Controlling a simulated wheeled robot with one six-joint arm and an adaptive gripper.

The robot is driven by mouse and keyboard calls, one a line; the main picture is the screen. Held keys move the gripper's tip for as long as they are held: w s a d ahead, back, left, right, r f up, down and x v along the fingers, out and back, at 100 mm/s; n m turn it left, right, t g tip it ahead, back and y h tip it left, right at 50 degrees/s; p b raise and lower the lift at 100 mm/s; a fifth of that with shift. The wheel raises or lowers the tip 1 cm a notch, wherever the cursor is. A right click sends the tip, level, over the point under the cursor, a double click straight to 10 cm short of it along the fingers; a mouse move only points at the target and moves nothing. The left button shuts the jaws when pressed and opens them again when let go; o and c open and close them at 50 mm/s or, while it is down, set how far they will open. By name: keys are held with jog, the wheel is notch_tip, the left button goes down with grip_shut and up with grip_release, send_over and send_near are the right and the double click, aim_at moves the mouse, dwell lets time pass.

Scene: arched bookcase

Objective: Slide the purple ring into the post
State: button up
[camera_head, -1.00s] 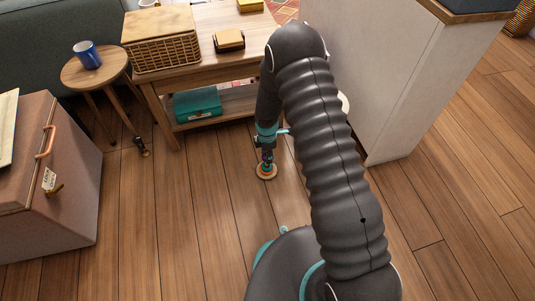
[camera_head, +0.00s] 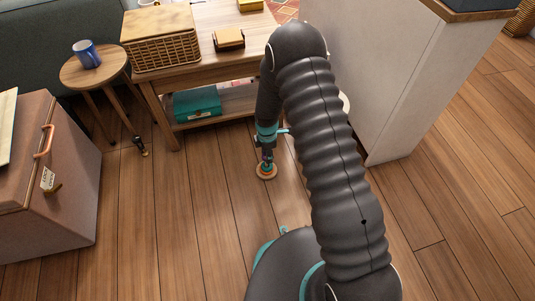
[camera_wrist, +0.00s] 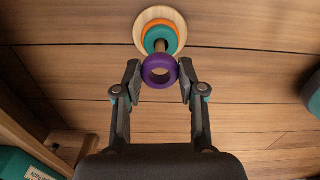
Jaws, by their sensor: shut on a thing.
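The purple ring (camera_wrist: 160,84) is between the two fingertips of my gripper (camera_wrist: 160,72) in the wrist view, and the fingers are shut on it. The round wooden base (camera_wrist: 139,31) of the post stands on the floor just beyond, with an orange ring and a teal ring (camera_wrist: 148,39) around the post (camera_wrist: 161,45). The purple ring overlaps the near edge of the teal ring in this view; whether it is around the post I cannot tell. In the head view my gripper (camera_head: 267,157) points down over the base (camera_head: 260,172), and the purple ring is too small to make out.
A wooden table (camera_head: 193,62) with a lower shelf holding a teal box (camera_head: 196,104) stands behind. A white cabinet (camera_head: 385,85) is to the right, a pinkish case (camera_head: 70,200) to the left. A small dark object (camera_head: 140,145) is on the floor. The floor (camera_head: 180,230) in front is clear.

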jog(key=shift+f+b, duration=1.9)
jog(key=shift+f, duration=0.7)
jog(key=o, duration=0.8)
jog(key=shift+r, duration=0.1)
notch_tip(320, 180, up, 12)
dwell(0.6)
